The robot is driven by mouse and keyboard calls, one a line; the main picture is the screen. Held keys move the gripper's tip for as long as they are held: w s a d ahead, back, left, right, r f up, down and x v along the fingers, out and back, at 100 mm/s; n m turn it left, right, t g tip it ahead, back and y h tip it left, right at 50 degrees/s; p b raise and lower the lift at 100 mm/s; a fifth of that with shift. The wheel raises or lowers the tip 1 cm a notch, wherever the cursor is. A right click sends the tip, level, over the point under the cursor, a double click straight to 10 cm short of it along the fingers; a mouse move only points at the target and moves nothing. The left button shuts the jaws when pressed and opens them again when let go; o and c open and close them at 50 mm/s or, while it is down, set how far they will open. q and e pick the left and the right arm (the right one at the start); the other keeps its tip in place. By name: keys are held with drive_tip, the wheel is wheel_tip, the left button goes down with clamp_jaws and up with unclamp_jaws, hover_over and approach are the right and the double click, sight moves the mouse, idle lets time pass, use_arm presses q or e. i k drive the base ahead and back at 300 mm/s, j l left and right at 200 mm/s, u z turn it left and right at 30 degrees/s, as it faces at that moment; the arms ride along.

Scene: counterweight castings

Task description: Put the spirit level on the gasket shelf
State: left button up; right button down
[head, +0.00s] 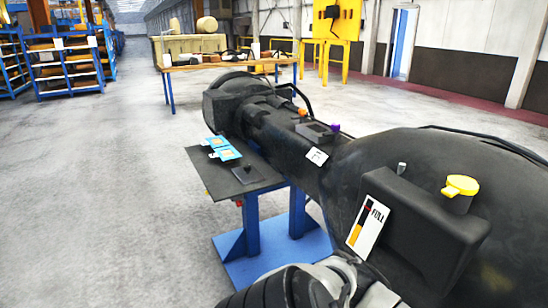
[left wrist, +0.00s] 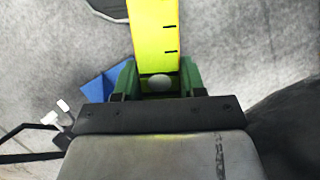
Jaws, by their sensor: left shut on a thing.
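The spirit level (left wrist: 153,35) is a bright yellow bar with black marks along one edge in the left wrist view. My left gripper (left wrist: 158,80) has green fingers closed on its near end, and its far end runs out of the top of the picture. The gasket shelf (head: 263,178) appears to be the dark flat plate at the side of the black machine in the head view. The level and both grippers cannot be made out in the head view.
The black machine (head: 400,160) fills the right, with a yellow cap (head: 460,186) and a FULL label (head: 368,228). Its blue stand (head: 250,240) is below the shelf. A wooden table (head: 232,66) with items stands behind. Open floor lies left.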

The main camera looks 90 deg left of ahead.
sight(217, 179)
drive_tip(key=k+j+u, duration=0.15)
drive_tip(key=j, duration=0.3)
drive_tip(key=k+j+u, duration=0.15)
drive_tip(key=j, duration=0.3)
drive_tip(key=k+j+u, duration=0.2)
drive_tip(key=j, duration=0.25)
drive_tip(key=k+j+u, duration=0.15)
drive_tip(key=j, duration=0.3)
drive_tip(key=j+u, duration=0.15)
drive_tip(key=j, duration=0.35)
drive_tip(key=k+j, duration=0.1)
drive_tip(key=j, duration=0.55)
drive_tip(key=k+j, duration=0.1)
drive_tip(key=j, duration=1.25)
drive_tip(key=k+j, duration=0.15)
drive_tip(key=j, duration=0.5)
drive_tip(key=u, duration=0.05)
